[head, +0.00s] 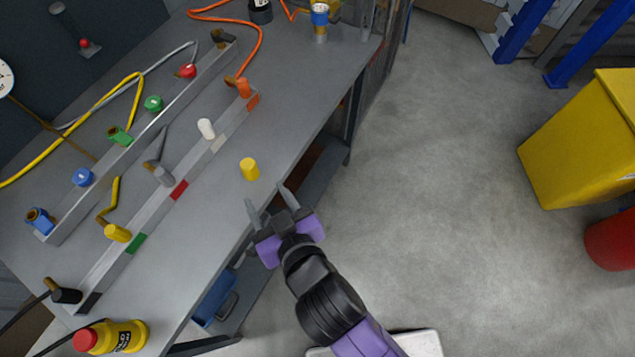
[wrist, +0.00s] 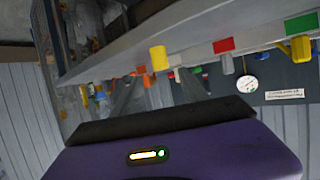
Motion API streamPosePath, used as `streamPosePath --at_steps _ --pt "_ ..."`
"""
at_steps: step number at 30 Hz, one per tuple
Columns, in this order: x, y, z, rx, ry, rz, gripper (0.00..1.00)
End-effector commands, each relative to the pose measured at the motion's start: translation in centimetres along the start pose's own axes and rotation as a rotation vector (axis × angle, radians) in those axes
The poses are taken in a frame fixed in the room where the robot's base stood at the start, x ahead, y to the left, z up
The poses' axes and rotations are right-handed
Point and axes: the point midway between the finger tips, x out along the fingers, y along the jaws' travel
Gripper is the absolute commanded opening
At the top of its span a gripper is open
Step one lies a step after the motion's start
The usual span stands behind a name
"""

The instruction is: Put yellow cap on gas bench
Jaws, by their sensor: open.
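A small yellow cap (head: 249,169) stands on the grey bench (head: 290,118) near its front edge, apart from the rails. The yellow cap also shows in the wrist view (wrist: 159,58), ahead of my fingers. My gripper (head: 267,200) is open and empty, just in front of the bench edge and short of the cap. Its two fingers point toward the bench and the cap lies a little beyond them. A second yellow piece (head: 117,232) with a yellow lever sits on the front rail by the green mark.
The front rail (head: 160,210) carries white, grey, orange and black pieces. The rear rail (head: 130,148) carries blue, green and red ones. A yellow bin (head: 585,140) stands right. Floor between is clear.

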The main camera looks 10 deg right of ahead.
Motion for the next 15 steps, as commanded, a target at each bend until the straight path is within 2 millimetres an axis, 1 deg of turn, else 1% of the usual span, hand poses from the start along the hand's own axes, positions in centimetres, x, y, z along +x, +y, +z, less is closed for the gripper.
streamPosePath --at_steps 5,8,11,14,15 --pt "-0.2 0.2 0.2 0.002 -0.001 0.001 0.52" --pt "-1.3 1.2 1.3 0.012 -0.004 0.008 0.52" --pt "-3.7 3.0 3.2 0.035 -0.004 0.023 0.52" --pt "-7.2 5.3 5.2 0.063 0.003 0.048 0.52" --pt "-8.7 6.2 5.8 0.074 0.009 0.062 0.52"
